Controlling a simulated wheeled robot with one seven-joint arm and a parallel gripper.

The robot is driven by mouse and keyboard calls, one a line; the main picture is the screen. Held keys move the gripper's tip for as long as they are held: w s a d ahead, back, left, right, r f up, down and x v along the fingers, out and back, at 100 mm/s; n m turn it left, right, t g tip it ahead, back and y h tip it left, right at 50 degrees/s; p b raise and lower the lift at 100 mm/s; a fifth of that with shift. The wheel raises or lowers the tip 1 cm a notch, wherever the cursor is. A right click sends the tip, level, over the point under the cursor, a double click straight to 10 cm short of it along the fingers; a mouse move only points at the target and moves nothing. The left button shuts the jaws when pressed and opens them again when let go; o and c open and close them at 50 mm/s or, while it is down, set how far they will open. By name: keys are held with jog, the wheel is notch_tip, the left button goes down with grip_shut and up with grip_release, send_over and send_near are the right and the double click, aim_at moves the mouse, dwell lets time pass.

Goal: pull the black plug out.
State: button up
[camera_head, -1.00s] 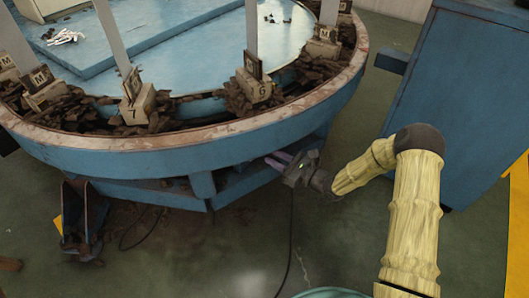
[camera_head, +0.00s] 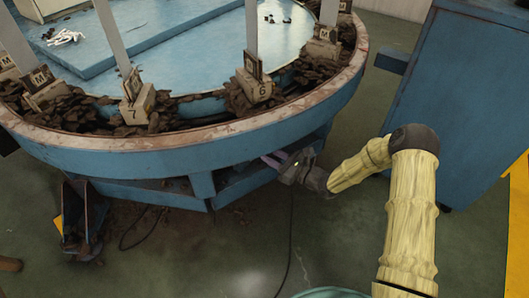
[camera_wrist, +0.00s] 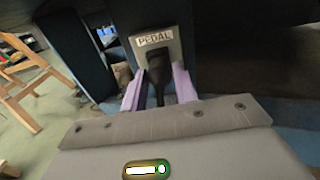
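In the wrist view a black plug (camera_wrist: 159,78) sits in a grey socket box marked PEDAL (camera_wrist: 155,42). Its dark lower end hangs toward my gripper. My gripper (camera_wrist: 158,86) has two lilac fingers, one on each side of the plug. They stand apart, with a visible gap between the plug and at least the left finger. In the head view my gripper (camera_head: 272,160) reaches under the rim of the round blue table (camera_head: 160,158). The plug and socket are hidden there.
A dark cable (camera_head: 290,235) runs down to the floor below my gripper. A blue cabinet (camera_head: 460,100) stands to the right of my arm. A metal foot pedal (camera_head: 82,222) is on the floor at left. The wrist view shows a wooden frame (camera_wrist: 25,80) at left.

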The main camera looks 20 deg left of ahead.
jog(key=shift+x, duration=1.4)
dwell(0.4)
jog(key=shift+s+d+p, duration=0.1)
jog(key=shift+d+p, duration=0.05)
jog(key=shift+p, duration=0.3)
dwell(0.3)
jog(key=c, duration=0.5)
jog(key=o, duration=0.7)
jog(key=shift+c, duration=0.2)
